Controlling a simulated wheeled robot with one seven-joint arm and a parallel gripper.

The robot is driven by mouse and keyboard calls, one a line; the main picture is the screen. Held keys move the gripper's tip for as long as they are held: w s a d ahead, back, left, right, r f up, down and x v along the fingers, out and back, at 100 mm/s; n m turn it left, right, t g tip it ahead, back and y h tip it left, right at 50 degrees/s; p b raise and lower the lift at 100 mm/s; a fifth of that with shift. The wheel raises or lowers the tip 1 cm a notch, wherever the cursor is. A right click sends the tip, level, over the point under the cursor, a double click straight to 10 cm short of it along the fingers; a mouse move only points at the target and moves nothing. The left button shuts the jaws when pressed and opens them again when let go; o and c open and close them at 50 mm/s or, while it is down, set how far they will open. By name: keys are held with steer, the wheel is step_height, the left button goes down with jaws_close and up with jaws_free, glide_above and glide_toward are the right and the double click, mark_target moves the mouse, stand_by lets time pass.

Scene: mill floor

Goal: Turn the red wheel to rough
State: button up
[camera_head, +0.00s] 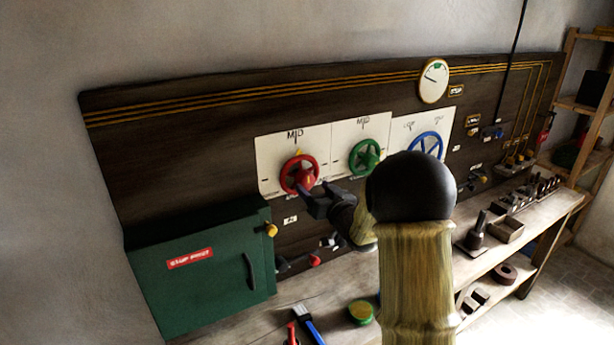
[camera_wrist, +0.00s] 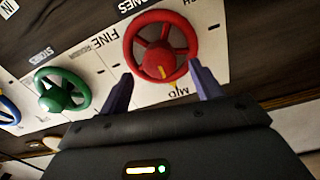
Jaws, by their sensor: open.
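The red wheel (camera_head: 299,175) is mounted on a white plate (camera_head: 269,150) on the dark panel. A yellow mark at its top points toward the word MID. In the wrist view the red wheel (camera_wrist: 161,46) fills the upper middle, with a yellow mark on its hub and the words FINE and MID readable beside it. The word rough is not readable in either view. My gripper (camera_head: 316,197) is just below and right of the wheel. In the wrist view my gripper (camera_wrist: 162,86) has its fingers spread apart, one to each side of the wheel's near rim. I cannot tell whether they touch it.
A green wheel (camera_head: 364,157) and a blue wheel (camera_head: 425,147) sit to the right on the same panel. A green box (camera_head: 200,270) juts out at lower left. A bench (camera_head: 335,297) below holds a brush (camera_head: 308,324) and tools. A round gauge (camera_head: 433,81) hangs above.

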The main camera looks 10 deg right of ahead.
mark_target(308, 183)
steer(key=p+x, duration=0.1)
steer(key=x, duration=0.4)
steer(key=shift+w+p, duration=0.15)
steer(key=shift+p, duration=0.15)
steer(key=c, duration=1)
